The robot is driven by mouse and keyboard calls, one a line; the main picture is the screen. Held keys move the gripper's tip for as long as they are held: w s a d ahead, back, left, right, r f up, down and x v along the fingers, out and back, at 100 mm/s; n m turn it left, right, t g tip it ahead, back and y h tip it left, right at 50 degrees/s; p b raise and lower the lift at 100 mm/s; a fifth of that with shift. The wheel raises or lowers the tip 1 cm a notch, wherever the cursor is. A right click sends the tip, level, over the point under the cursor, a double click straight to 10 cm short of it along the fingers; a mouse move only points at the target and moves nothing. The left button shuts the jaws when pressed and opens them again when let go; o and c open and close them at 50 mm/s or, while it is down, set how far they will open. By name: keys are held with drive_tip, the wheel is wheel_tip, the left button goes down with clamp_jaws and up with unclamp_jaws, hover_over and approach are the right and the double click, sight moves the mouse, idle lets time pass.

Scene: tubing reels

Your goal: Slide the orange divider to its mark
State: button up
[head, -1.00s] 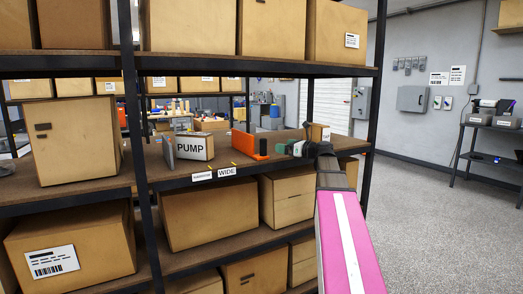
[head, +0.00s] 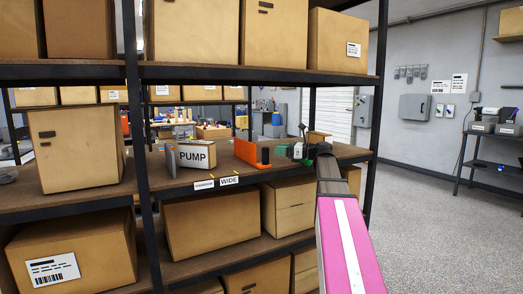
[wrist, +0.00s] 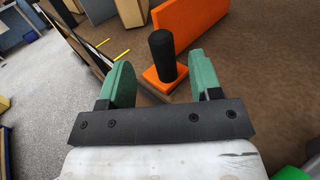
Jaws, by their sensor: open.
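The orange divider (head: 247,153) stands upright on the middle shelf, right of the box marked PUMP (head: 197,154). In the wrist view its orange panel (wrist: 190,22) rises behind a black upright knob (wrist: 162,52) on a small orange foot (wrist: 158,86). My gripper (wrist: 160,66) is open, its green fingers on either side of the knob in the picture, with gaps showing. I cannot tell how deep the knob sits between them. Two yellow marks on the shelf's front edge show in the wrist view, a nearer one (wrist: 122,55) and a farther one (wrist: 103,42).
A grey divider (head: 170,160) stands left of the PUMP box. A WIDE label (head: 229,181) is on the shelf's front edge. A small carton (head: 318,137) stands behind my gripper at the right. Shelf boards and black posts (head: 139,110) frame the space. Bare shelf lies between the PUMP box and the orange divider.

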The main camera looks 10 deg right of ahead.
hover_over(262, 164)
drive_tip(key=shift+w, duration=0.45)
